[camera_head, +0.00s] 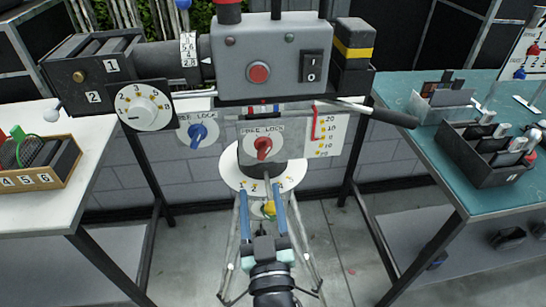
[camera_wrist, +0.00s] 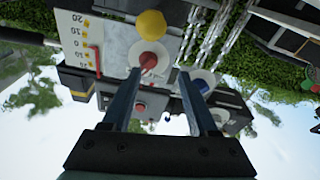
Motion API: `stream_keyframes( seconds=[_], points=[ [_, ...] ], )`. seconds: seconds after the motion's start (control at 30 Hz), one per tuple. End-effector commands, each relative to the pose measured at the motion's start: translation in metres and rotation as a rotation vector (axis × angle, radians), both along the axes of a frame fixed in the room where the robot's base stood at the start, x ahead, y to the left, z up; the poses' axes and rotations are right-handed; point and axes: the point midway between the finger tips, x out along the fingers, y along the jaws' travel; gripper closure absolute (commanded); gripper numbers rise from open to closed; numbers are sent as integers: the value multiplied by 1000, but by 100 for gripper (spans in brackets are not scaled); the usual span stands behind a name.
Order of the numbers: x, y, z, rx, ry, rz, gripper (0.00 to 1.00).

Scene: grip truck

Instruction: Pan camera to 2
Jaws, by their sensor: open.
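The grey film camera (camera_head: 258,72) sits on a tripod, with a red button and a switch on its side. A round white pan disc (camera_head: 234,178) with small numbers lies under its head, partly hidden by my gripper; I cannot tell which number is set. A pan bar with a black grip (camera_head: 385,115) sticks out to the right. A red lock lever (camera_head: 264,146) and a blue one (camera_head: 198,133) show. My gripper (camera_head: 260,192) is open in front of the disc, nothing held. A yellow knob (camera_head: 270,209) shows between its fingers; the wrist view shows the knob (camera_wrist: 148,24) beyond the fingertips.
A white table (camera_head: 95,135) with a numbered tray (camera_head: 40,178) stands left. A teal-topped table (camera_head: 495,195) with a dark box of items (camera_head: 478,160) stands right. A scale plate (camera_head: 330,135) hangs near the head. Tripod legs flank my gripper.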

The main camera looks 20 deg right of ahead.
Motion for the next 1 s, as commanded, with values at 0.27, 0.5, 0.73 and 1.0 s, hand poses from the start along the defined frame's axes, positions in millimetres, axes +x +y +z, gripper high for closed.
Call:
stream_keyframes(
  seconds=[0.27,0.5,0.73,1.0],
  points=[
    [-44,-4,-46,1,141,-7,40],
    [-39,-6,-53,2,150,-4,40],
    [-3,-16,-51,1,148,-4,40],
    [41,-29,-52,1,149,-5,40]
  ],
)
